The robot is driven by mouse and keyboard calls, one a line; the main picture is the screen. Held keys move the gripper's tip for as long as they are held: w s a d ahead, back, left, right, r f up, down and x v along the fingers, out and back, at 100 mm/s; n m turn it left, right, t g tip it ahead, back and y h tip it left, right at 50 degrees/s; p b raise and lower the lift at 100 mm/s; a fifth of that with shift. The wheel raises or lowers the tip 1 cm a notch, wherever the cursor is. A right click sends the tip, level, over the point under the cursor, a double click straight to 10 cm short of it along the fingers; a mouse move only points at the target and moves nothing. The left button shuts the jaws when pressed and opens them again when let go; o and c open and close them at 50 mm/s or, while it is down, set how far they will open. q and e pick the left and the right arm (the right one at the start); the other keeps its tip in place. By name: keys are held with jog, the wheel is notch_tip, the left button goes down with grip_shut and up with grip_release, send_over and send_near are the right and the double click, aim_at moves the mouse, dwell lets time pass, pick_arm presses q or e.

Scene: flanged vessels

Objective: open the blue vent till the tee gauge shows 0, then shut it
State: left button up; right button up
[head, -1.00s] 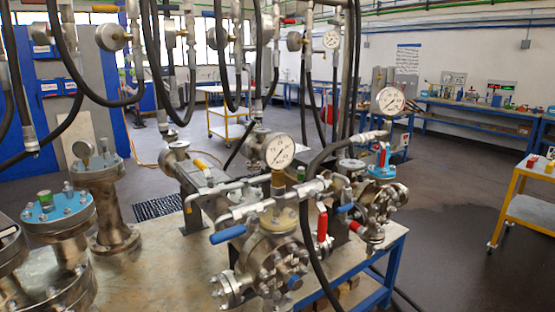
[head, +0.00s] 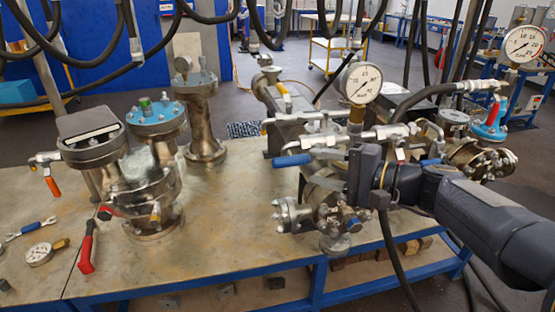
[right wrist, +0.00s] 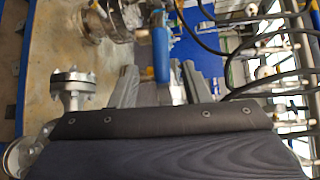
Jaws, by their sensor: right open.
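The blue vent handle (head: 292,160) sticks out to the left from the steel pipework on the vessel. It also shows in the right wrist view (right wrist: 161,52), lying in line with the gap between my fingers. A round white gauge (head: 361,83) stands upright on a brass fitting above this pipework; its needle shows, but I cannot read its value for sure. My right gripper (head: 327,169) is in front of the vessel, just right of the blue handle, and hides part of the pipework. In the wrist view its jaws (right wrist: 158,80) are open and empty. My left gripper is out of view.
A second gauge (head: 523,44) stands at the far right. Flanged vessels (head: 156,118) stand on the bench's left. A red-handled tool (head: 86,248), a spanner (head: 32,228) and a loose gauge (head: 40,254) lie there. Black hoses hang overhead. The bench's front middle is clear.

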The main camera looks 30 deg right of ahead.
aim_at(296, 163)
jog(key=p+x, duration=0.1)
jog(key=x, duration=0.6)
jog(key=shift+w+a, duration=0.2)
jog(key=shift+a, duration=0.05)
grip_shut()
